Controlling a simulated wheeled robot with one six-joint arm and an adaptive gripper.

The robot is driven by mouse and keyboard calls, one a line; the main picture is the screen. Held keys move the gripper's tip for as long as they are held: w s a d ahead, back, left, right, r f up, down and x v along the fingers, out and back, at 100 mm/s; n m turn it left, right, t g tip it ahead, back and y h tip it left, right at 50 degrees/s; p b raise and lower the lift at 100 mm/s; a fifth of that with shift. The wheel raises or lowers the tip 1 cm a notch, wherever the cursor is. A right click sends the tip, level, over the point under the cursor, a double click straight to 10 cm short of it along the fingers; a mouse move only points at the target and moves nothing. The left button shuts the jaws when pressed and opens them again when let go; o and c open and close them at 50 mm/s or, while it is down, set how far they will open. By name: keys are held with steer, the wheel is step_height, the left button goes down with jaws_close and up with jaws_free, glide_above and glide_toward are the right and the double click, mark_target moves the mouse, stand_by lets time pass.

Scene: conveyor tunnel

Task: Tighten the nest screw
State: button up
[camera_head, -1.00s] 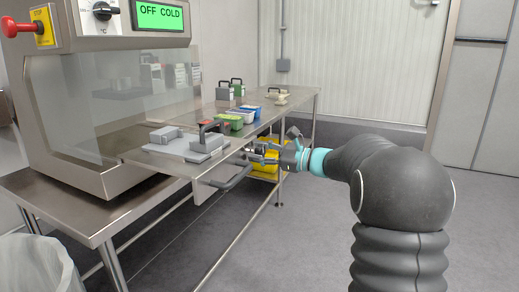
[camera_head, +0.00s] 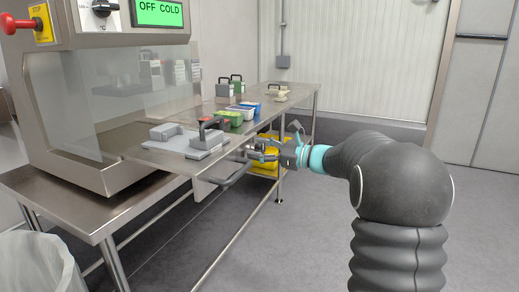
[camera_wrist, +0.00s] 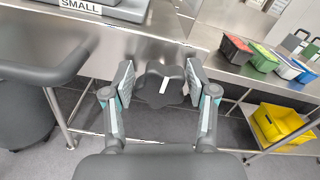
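The nest screw shows in the wrist view as a dark lobed knob (camera_wrist: 158,88) with a white mark, at the edge of the steel table. My gripper (camera_wrist: 160,84) has its two padded fingers apart, one on each side of the knob. I cannot tell whether the pads touch it. In the head view my gripper (camera_head: 256,153) is at the table edge, beside the grey nest plate (camera_head: 186,146), and the knob is mostly hidden by the fingers. A plate labelled SMALL (camera_wrist: 80,8) lies at the top of the wrist view.
A dark bar handle (camera_head: 232,176) sticks out below the table edge. Red, green, white and blue bins (camera_head: 230,118) stand farther along the steel table (camera_head: 165,170). A yellow bin (camera_wrist: 280,124) is on a lower shelf. A sealing machine (camera_head: 75,110) stands at left. Floor at right is clear.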

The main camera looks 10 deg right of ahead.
stand_by(0.3)
steer(key=v, duration=1.2)
stand_by(1.0)
